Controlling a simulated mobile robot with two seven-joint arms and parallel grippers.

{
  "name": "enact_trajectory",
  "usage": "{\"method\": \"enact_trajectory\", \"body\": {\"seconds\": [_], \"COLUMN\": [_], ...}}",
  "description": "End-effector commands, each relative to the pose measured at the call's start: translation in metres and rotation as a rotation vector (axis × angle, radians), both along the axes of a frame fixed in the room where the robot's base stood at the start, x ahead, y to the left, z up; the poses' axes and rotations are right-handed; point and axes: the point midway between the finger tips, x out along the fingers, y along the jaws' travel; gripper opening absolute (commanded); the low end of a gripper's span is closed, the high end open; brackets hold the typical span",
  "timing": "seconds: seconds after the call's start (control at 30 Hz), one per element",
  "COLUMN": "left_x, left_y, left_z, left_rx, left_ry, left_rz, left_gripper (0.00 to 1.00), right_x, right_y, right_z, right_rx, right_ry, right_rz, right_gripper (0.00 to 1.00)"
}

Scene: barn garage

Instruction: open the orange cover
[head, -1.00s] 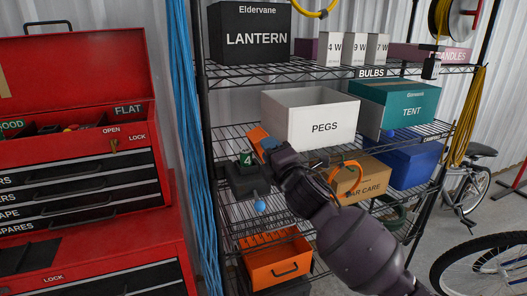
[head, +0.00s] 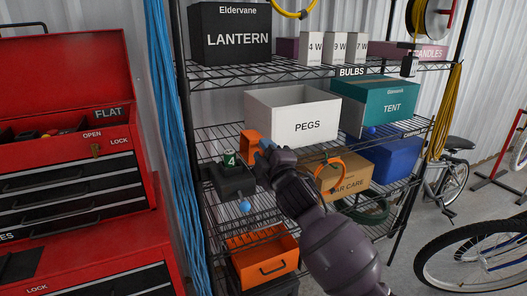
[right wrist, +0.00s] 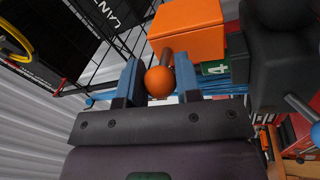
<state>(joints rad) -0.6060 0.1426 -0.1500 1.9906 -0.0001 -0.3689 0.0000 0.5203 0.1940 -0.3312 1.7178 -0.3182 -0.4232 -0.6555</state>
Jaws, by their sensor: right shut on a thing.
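The orange cover (head: 248,142) is a small boxy shell on the wire shelf, tilted up with a hollow side showing in the head view. It stands by a dark box (head: 233,183) with a green "4" label (head: 229,159). In the right wrist view, the cover (right wrist: 187,28) has a grey stem ending in an orange ball knob (right wrist: 159,82). My right gripper (right wrist: 158,78) is shut on this knob, with a blue finger on each side. In the head view, my right gripper (head: 264,150) partly hides the cover's right side. My left gripper is not in view.
A blue ball lever (head: 245,206) sticks out in front of the dark box. A white PEGS bin (head: 275,118) is above right, and a cardboard CAR CARE box (head: 350,178) stands right. A red tool chest (head: 75,235) stands left.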

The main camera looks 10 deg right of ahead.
Motion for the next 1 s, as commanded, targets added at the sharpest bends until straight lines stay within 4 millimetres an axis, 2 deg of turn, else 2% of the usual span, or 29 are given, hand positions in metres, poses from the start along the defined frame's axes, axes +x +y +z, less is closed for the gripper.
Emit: {"method": "enact_trajectory", "body": {"seconds": [0.27,0.3,0.43,0.47,0.77,0.87,1.0], "left_x": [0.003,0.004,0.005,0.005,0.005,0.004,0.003], "left_y": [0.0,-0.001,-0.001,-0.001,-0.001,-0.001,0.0], "left_z": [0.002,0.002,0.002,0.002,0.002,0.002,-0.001], "left_rx": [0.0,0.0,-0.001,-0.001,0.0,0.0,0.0], "left_ry": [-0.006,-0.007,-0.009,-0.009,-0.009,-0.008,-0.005], "left_rz": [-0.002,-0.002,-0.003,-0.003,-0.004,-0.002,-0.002], "left_gripper": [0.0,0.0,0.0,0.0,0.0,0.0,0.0], "right_x": [0.0,0.0,0.0,0.0,-0.001,-0.007,-0.025], "right_y": [0.0,0.0,0.0,0.0,-0.001,-0.002,-0.008], "right_z": [-0.001,-0.001,-0.001,-0.001,-0.001,-0.002,-0.007], "right_rx": [-0.002,-0.002,-0.001,-0.001,-0.001,-0.001,-0.002], "right_ry": [0.002,0.002,0.001,0.001,0.001,0.001,0.002], "right_rz": [-0.001,-0.001,-0.001,-0.001,0.0,0.0,-0.001], "right_gripper": [0.0,0.34,0.54,0.56,0.56,0.56,0.56]}}
